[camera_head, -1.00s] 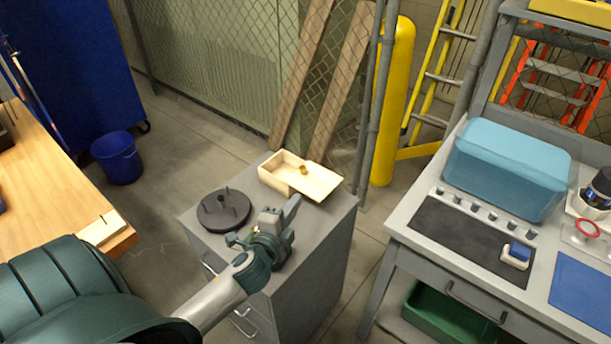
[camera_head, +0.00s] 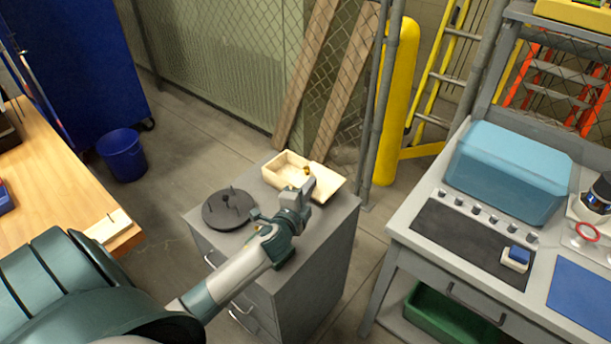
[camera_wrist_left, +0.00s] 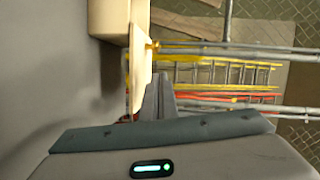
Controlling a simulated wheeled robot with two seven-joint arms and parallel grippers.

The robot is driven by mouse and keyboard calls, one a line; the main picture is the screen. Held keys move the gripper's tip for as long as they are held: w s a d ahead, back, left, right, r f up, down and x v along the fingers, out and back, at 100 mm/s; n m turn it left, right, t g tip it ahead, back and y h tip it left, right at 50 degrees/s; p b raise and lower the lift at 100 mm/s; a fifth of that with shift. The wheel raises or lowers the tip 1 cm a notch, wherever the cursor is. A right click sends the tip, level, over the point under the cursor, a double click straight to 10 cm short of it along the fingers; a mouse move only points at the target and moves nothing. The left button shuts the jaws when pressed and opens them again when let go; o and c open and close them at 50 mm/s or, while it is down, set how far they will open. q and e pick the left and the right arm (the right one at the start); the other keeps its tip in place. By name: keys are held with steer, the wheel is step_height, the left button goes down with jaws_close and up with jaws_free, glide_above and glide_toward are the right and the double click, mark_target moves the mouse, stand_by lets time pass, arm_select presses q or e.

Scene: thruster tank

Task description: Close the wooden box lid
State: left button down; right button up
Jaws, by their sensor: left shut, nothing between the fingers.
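The pale wooden box (camera_head: 281,176) stands on top of a grey cabinet, its left part open. Its lid (camera_head: 332,181) lies off to the right side, leaving the box partly uncovered; a brass knob (camera_head: 306,170) sits on it. My left gripper (camera_head: 309,186) is shut and empty, in front of the lid near the knob, and hides part of the lid. I cannot tell from the head view whether it touches. The left wrist view shows the shut fingers (camera_wrist_left: 158,92) beside the lid (camera_wrist_left: 141,60), seen nearly edge-on, with the box (camera_wrist_left: 107,20) behind it. My right gripper is not in view.
A dark round disc with pegs (camera_head: 229,208) stands on the grey cabinet (camera_head: 318,254), left of my gripper. A workbench with a blue bin (camera_head: 508,168) is at right. A wooden table (camera_head: 55,190) is at left. A yellow post (camera_head: 397,100) and fence stand behind.

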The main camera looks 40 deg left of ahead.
mark_target(305, 177)
arm_select(q)
steer(key=w+a, duration=0.2)
steer(key=a, duration=0.1)
steer(key=shift+w+f+p, duration=0.3)
steer(key=shift+f+p, duration=0.1)
steer(key=shift+w+a+f, duration=0.1)
steer(key=shift+w+a, duration=0.05)
steer(key=shift+a, duration=0.1)
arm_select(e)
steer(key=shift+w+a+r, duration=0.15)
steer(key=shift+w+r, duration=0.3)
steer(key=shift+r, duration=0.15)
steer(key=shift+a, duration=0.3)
